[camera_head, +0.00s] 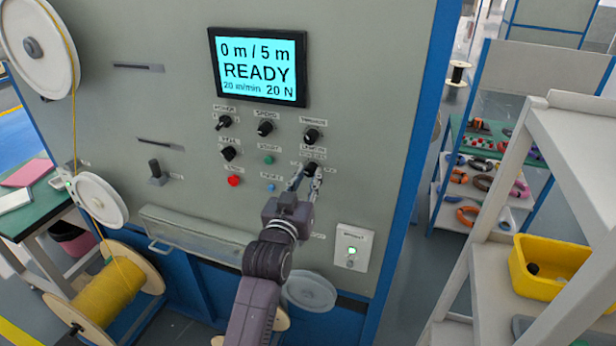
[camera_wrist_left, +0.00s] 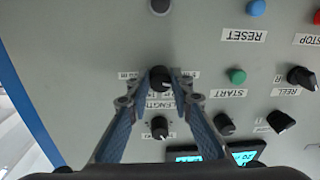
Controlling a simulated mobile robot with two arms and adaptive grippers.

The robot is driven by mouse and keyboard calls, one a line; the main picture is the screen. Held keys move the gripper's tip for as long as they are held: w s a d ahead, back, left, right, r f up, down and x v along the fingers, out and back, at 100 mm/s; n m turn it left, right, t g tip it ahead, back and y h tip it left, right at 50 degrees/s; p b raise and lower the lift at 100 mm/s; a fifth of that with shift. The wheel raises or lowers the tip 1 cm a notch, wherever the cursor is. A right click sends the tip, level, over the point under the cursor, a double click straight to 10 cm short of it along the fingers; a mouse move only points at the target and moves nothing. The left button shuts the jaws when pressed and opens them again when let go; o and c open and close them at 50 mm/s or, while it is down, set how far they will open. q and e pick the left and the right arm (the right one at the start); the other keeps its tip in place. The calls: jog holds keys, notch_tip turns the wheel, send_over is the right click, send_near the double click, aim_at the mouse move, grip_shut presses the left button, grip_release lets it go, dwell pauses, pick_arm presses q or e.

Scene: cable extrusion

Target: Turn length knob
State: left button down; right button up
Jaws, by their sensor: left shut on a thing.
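The length knob (camera_head: 311,168) is a small black knob at the lower right of the control panel, under its LENGTH label. My left gripper (camera_head: 307,174) reaches up to it and is shut on it. In the left wrist view, which shows the panel upside down, the length knob (camera_wrist_left: 160,76) sits between the two fingertips of my left gripper (camera_wrist_left: 161,85). The fingers partly cover the label around it. The screen (camera_head: 259,66) reads "0 m / 5 m", "READY", "20 m/min" and "20 N". My right gripper is in neither view.
The tension knob (camera_head: 312,136) is just above, with the speed knob (camera_head: 265,128) to its left. The green start button (camera_head: 268,159), blue reset button (camera_head: 270,187) and red stop button (camera_head: 233,181) are left of my gripper. A white shelf (camera_head: 540,130) stands at the right.

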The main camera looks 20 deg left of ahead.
pick_arm(q)
jog(key=c, duration=1.7)
grip_release()
jog(key=shift+s, duration=0.1)
jog(key=s, duration=1.2)
jog(key=shift+d+f, duration=0.1)
jog(key=shift+d, duration=0.05)
jog(key=shift+w, duration=0.1)
